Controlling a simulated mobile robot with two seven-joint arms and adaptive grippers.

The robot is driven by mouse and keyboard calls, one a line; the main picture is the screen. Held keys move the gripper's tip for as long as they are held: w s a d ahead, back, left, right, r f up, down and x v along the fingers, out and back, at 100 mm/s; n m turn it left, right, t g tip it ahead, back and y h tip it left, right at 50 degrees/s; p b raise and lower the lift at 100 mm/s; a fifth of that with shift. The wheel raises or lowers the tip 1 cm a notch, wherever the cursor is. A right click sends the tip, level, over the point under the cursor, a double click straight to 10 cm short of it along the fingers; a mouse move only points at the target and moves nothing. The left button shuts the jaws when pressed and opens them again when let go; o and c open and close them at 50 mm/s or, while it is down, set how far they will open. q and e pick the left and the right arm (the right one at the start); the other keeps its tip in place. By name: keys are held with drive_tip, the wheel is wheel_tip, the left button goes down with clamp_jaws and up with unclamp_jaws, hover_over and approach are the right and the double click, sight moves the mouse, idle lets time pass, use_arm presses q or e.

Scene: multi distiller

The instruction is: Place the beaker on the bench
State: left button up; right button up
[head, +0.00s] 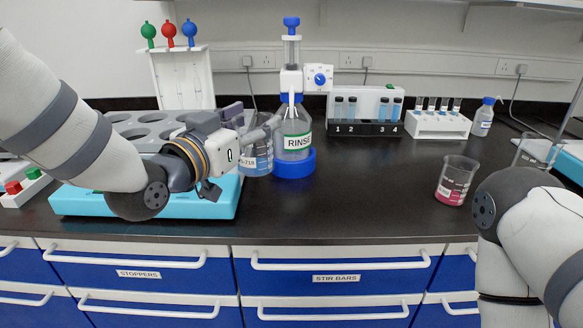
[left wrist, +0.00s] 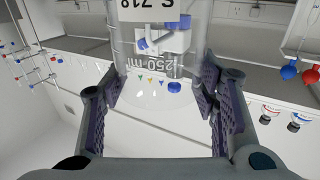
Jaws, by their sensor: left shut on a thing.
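A clear beaker (head: 258,160) with blue liquid and a white label is upright in the head view, just left of the rinse bottle. My left gripper (head: 258,128) comes in from the left and is shut on it, partly hiding it. In the left wrist view the beaker (left wrist: 150,48) lies between the two finger pads, with its label and 250 ml mark showing. I cannot tell whether its base touches the black bench (head: 345,200). My right arm shows at the lower right, but its gripper is out of view.
The rinse bottle (head: 293,135) stands in a blue base (head: 294,166). A blue tray (head: 150,207) lies under my left arm. A beaker with pink liquid (head: 453,190) stands at the right. A vial rack (head: 362,128) is behind. The middle front of the bench is clear.

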use_arm(q)
drive_tip(key=shift+w+d+f+b, duration=0.25)
drive_tip(key=shift+w+d+f, duration=1)
drive_tip(key=shift+f, duration=0.7)
drive_tip(key=shift+w+d+f+b, duration=0.3)
drive_tip(key=shift+w+d+f, duration=0.65)
drive_tip(key=shift+w+f, duration=0.8)
drive_tip(key=shift+w+d+f+b, duration=0.25)
drive_tip(key=shift+w+d+f, duration=0.9)
drive_tip(key=shift+f, duration=0.95)
use_arm(e)
drive_tip(key=shift+s+f+g, duration=0.5)
drive_tip(key=shift+s+f, duration=0.6)
use_arm(q)
drive_tip(key=shift+f, duration=0.15)
drive_tip(key=o, duration=1.6)
drive_tip(key=shift+c, duration=0.2)
